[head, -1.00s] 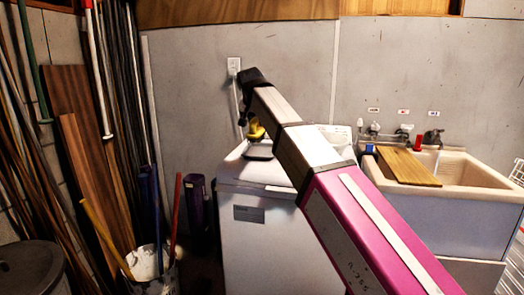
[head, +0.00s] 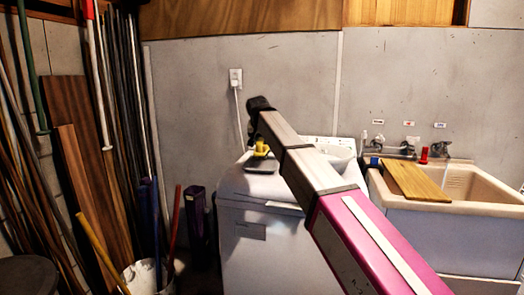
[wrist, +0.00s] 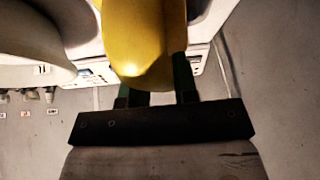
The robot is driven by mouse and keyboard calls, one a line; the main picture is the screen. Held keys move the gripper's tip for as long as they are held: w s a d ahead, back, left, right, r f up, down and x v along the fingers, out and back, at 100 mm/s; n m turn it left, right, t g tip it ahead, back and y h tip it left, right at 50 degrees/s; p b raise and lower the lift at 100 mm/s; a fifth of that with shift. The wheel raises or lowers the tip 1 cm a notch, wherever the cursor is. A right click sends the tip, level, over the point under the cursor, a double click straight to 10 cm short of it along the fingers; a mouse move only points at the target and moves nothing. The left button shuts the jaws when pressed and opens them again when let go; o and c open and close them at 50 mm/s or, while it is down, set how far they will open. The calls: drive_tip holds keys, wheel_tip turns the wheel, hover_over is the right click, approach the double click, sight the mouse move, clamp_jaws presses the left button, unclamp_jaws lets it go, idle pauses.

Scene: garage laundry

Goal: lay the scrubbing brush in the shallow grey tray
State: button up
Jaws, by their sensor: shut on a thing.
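The scrubbing brush shows as a smooth yellow body (wrist: 140,38), large in the wrist view. My gripper (wrist: 157,78) is shut on it, with a dark green finger on each side. In the head view the yellow brush (head: 261,147) is small, below the end of my arm and just over the shallow grey tray (head: 262,165). The tray lies on top of the white washing machine. I cannot tell whether the brush touches the tray. The brush's bristles are not visible.
The white washing machine (head: 240,220) stands against the wall, partly hidden by my arm. To its right is a sink (head: 480,190) with a wooden board (head: 412,180), a red item and a blue item. Poles, planks and a bucket (head: 140,278) crowd the left.

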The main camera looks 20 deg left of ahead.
drive_tip(key=shift+w+f, duration=0.1)
drive_tip(key=shift+f, duration=2)
drive_tip(key=o, duration=0.8)
drive_tip(key=shift+f, duration=0.1)
drive_tip(key=shift+o, duration=0.2)
drive_tip(key=v, duration=1.2)
